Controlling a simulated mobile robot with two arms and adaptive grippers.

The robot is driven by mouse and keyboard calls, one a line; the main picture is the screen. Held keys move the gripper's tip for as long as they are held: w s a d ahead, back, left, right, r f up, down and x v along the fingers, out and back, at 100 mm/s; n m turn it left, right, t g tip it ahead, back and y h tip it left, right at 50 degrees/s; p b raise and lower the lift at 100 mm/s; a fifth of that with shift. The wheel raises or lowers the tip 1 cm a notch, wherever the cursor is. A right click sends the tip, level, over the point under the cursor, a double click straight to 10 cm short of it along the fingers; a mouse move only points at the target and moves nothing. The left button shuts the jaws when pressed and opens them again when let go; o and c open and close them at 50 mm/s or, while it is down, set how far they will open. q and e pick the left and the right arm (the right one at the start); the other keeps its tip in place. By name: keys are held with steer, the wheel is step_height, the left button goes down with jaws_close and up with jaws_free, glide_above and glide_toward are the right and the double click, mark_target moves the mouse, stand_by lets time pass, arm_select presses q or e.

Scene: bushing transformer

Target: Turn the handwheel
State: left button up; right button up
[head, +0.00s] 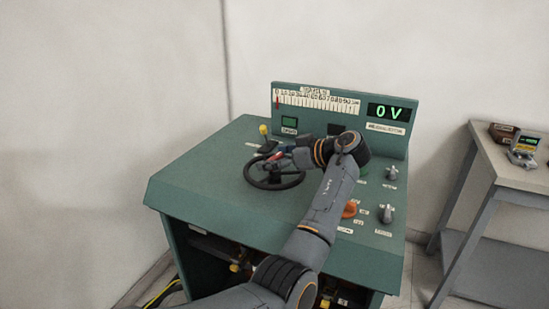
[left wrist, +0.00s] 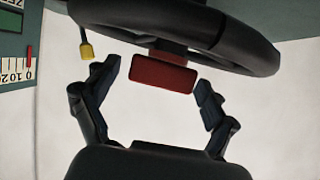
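The black handwheel (head: 275,187) lies flat on the sloping green top of the console. In the left wrist view its thick rim (left wrist: 240,52) crosses the top of the picture, with a dark red block (left wrist: 160,78) at it. My left gripper (head: 276,157) is over the far part of the wheel; in the left wrist view its fingers (left wrist: 158,80) are open, one on each side of the red block, with visible gaps. Part of the wheel is hidden by my left arm. My right gripper is not in view.
The green console (head: 185,185) carries a scale panel (head: 318,100), a display reading 0 V (head: 389,112), a yellow-tipped lever (head: 263,130), grey knobs (head: 386,213) and an orange knob (head: 350,208). A side table (head: 490,155) with small devices stands at the right.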

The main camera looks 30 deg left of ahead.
arm_select(q)
steer(key=shift+d, duration=0.3)
steer(key=v, duration=1.1)
steer(key=shift+d+r, duration=0.2)
steer(key=shift+r, duration=0.05)
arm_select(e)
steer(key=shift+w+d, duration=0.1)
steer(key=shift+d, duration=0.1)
arm_select(q)
steer(key=shift+s+f, duration=0.1)
steer(key=shift+s, duration=0.05)
